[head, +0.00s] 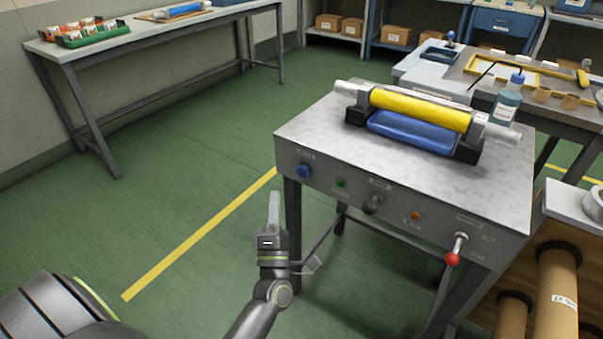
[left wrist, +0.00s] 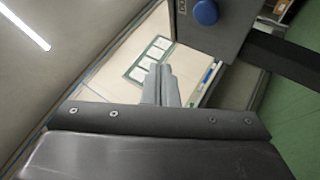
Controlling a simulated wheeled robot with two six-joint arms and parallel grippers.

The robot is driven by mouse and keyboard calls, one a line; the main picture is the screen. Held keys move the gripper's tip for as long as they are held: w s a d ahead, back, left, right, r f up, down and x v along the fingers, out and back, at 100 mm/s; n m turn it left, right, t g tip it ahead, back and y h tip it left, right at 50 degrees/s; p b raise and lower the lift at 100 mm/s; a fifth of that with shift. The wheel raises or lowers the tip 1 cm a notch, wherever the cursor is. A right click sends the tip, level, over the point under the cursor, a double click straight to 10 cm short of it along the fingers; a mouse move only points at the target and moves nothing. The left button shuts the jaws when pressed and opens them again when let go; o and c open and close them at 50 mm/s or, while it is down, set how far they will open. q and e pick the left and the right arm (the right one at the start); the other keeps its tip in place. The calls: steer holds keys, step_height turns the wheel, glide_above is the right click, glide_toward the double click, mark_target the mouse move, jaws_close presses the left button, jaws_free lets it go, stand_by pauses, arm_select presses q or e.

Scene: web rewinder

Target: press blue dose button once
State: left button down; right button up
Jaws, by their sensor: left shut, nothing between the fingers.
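The blue dose button (head: 304,171) is a round knob at the left end of the front panel of the grey rewinder table. It also shows in the left wrist view (left wrist: 205,13) near the top edge, right of my fingers. My left gripper (head: 274,196) is in front of the panel, below and left of the button in the head view. Its fingers are shut, empty and pointing up. In the left wrist view the shut fingertips (left wrist: 160,70) appear apart from the button. My right gripper is not in view.
The panel also carries a green button (head: 341,183), a dark knob (head: 373,203), an orange button (head: 414,216) and a red-knobbed lever (head: 453,258). Yellow and blue rollers (head: 420,108) sit on the rewinder top. Green floor (head: 180,190) is clear to the left.

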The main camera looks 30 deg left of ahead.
arm_select(q)
steer(key=b, duration=0.1)
glide_toward(299, 168)
steer(key=w+a+r, duration=0.2)
steer(key=a+r, duration=0.1)
steer(key=shift+w+r, duration=0.2)
steer(key=shift+w, duration=0.25)
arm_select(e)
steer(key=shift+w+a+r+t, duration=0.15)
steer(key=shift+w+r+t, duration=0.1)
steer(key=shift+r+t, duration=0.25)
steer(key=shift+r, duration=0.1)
arm_select(q)
steer(key=shift+w, duration=0.1)
stand_by(0.9)
steer(key=shift+w, duration=0.3)
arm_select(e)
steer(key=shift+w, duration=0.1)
arm_select(q)
steer(key=shift+w+d+b, duration=0.1)
steer(key=shift+w+b, duration=0.25)
steer(key=shift+w, duration=0.2)
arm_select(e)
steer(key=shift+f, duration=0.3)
arm_select(q)
steer(key=shift+s, duration=0.15)
stand_by(0.5)
steer(key=shift+s, duration=0.85)
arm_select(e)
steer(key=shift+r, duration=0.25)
